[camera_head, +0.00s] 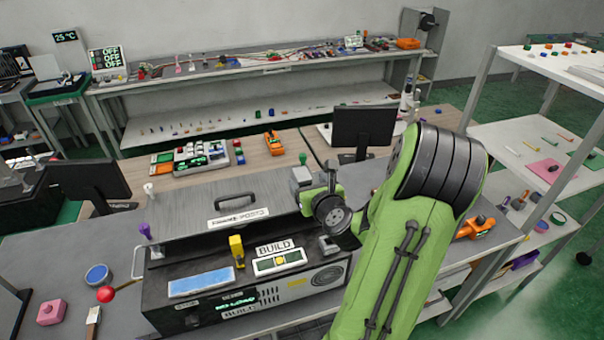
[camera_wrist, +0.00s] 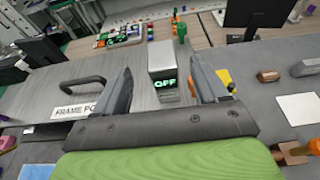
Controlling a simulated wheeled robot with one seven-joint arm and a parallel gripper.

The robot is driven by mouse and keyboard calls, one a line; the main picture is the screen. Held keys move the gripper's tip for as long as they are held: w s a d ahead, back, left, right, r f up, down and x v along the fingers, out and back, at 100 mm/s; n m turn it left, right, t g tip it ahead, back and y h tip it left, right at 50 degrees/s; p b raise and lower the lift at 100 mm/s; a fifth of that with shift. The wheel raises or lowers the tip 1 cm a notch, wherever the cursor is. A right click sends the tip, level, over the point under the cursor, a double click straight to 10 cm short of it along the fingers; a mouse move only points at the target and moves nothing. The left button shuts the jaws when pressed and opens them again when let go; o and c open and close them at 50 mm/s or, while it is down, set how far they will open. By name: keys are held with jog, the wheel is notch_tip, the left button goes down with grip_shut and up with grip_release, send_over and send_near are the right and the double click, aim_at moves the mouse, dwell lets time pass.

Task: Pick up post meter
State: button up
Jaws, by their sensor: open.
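A small upright grey box with a green "OFF" display (camera_wrist: 163,72) stands between my fingers in the wrist view; it looks like the post meter. In the head view the grey box (camera_head: 301,179) stands at the right end of the machine's sloped grey top, partly hidden by my wrist. My gripper (camera_wrist: 160,64) is open, one finger on each side of the box, with gaps visible. I cannot tell whether the fingertips reach its depth. In the head view my gripper (camera_head: 322,188) is mostly hidden by my wrist.
The machine's lid has a dark handle (camera_head: 235,201). A yellow lever (camera_head: 237,250) and a red-knobbed lever (camera_head: 106,294) stand at its front and left. A monitor (camera_head: 362,128) stands behind, and a button panel (camera_head: 202,156) lies on the wooden table.

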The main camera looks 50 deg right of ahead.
aim_at(304, 173)
jog(key=x, duration=0.4)
jog(key=p+x, duration=0.1)
jog(key=x, duration=0.2)
jog(key=shift+s+f, duration=0.15)
jog(key=shift+f, duration=0.2)
jog(key=shift+s+a, duration=0.1)
jog(key=shift+s, duration=0.05)
jog(key=c, duration=0.3)
grip_shut()
notch_tip(304, 173, up, 10)
jog(key=p, duration=0.2)
jog(key=shift+f+p, duration=0.15)
jog(key=shift+p, duration=0.25)
jog(key=shift+b, duration=0.5)
jog(key=b, duration=0.3)
jog(key=shift+f+b, duration=0.15)
jog(key=shift+b, duration=0.25)
jog(key=shift+s+d+b, duration=0.1)
jog(key=shift+d+b, duration=0.2)
jog(key=shift+b, duration=0.15)
jog(key=shift+s+f, duration=0.15)
notch_tip(304, 173, down, 9)
jog(key=shift+r+b, duration=0.1)
jog(key=shift+b, duration=0.9)
